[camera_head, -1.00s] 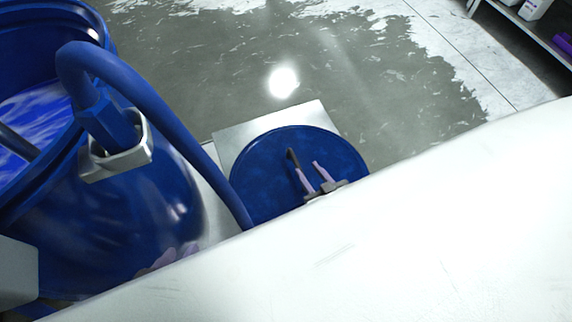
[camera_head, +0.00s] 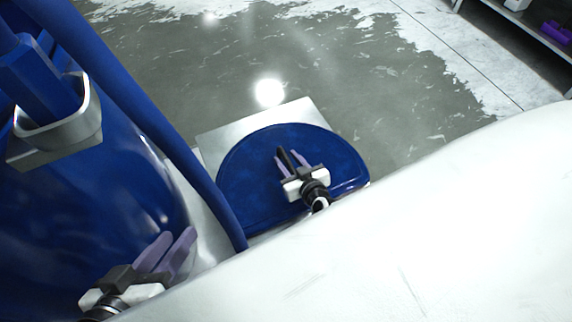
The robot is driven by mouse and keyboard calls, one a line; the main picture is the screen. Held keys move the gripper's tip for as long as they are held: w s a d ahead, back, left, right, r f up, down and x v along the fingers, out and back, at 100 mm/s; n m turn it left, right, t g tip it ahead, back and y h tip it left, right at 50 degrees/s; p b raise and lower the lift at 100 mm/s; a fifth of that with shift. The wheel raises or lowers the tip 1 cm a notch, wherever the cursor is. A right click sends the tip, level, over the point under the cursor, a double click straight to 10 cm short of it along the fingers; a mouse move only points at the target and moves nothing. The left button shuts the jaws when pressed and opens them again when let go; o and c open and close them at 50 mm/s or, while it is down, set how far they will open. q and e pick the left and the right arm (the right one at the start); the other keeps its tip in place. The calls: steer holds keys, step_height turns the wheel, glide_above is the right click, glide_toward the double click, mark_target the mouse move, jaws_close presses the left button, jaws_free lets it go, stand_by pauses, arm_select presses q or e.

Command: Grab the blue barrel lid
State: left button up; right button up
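The blue barrel lid (camera_head: 245,180) is a round disc on a pale flat surface right of the blue barrel. My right gripper (camera_head: 291,158) is over the lid, its two purple fingers apart and pointing toward the lid's far side. A dark strip lies between or beside the fingers; I cannot tell what it is. I see no clear grip on the lid, and cannot tell whether the fingers touch it. My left gripper (camera_head: 180,240) is at the lower left in front of the barrel, its two purple fingers apart and empty.
The large blue barrel (camera_head: 75,200) fills the left side, with a metal bracket (camera_head: 65,130) and a thick blue hose (camera_head: 165,135) curving down beside the lid. A pale metal plate (camera_head: 215,145) lies under the lid. A shelf (camera_head: 530,35) stands at the upper right. Bare grey floor lies beyond.

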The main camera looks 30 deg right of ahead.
steer(key=shift+x, duration=0.85)
jaws_close()
steer(key=shift+s, duration=0.1)
stand_by(0.6)
steer(key=shift+r, duration=0.15)
